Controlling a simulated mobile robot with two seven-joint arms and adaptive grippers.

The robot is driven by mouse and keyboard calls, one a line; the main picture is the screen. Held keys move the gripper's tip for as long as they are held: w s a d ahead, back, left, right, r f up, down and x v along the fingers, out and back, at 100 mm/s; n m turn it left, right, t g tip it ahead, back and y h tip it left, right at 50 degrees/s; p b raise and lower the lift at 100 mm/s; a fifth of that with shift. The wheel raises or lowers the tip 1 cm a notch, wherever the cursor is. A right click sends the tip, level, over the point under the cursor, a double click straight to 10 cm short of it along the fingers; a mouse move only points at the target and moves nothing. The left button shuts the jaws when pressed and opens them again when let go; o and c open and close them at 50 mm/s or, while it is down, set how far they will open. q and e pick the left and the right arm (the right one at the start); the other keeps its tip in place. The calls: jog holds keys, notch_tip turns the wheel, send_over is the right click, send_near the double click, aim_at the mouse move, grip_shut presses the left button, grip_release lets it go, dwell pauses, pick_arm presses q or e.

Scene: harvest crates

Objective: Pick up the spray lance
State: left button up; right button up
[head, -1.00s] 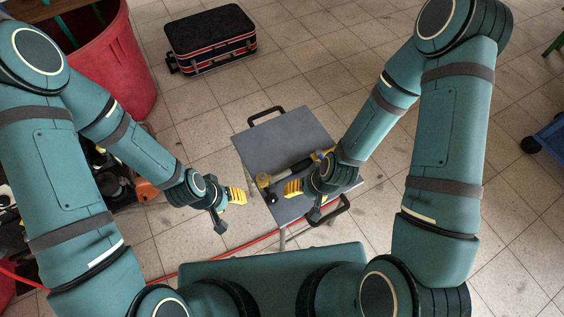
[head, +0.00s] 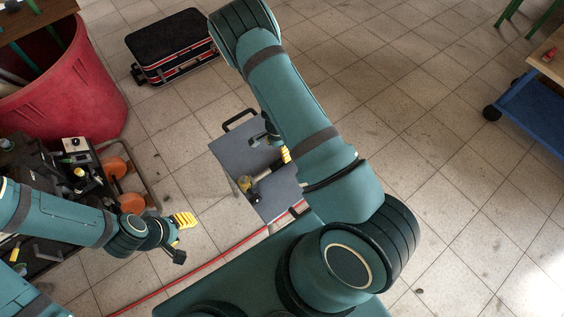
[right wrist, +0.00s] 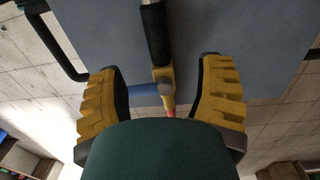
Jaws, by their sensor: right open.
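The spray lance shows in the right wrist view as a black grip (right wrist: 155,36) with a yellow part below it, lying between the spread fingers of my right gripper (right wrist: 163,82). It appears apart from both fingers; its lower end is hidden by my gripper body. In the head view, my open right gripper (head: 277,143) is over the grey cart top (head: 232,152). A yellow item (head: 246,183) lies near the cart's left edge; I cannot tell whether it is part of the lance. My left gripper (head: 180,238) is open and empty, left of the cart.
A black case with red trim (head: 172,48) stands on the floor behind. A red tub (head: 75,95) and a cluttered rack (head: 75,160) are at left. A red hose (head: 205,270) crosses the floor. A blue cart (head: 540,130) is at far right; tiles between are clear.

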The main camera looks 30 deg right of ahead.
aim_at(282, 162)
notch_tip(282, 162, down, 4)
jog(key=shift+s+r+b, duration=0.1)
jog(key=shift+b, duration=0.25)
jog(key=f, duration=0.1)
jog(key=f+b, duration=0.1)
jog(key=f, duration=0.3)
jog(key=shift+s+d+f, duration=0.1)
jog(key=shift+s+d, duration=0.1)
jog(key=shift+d, duration=0.15)
grip_shut()
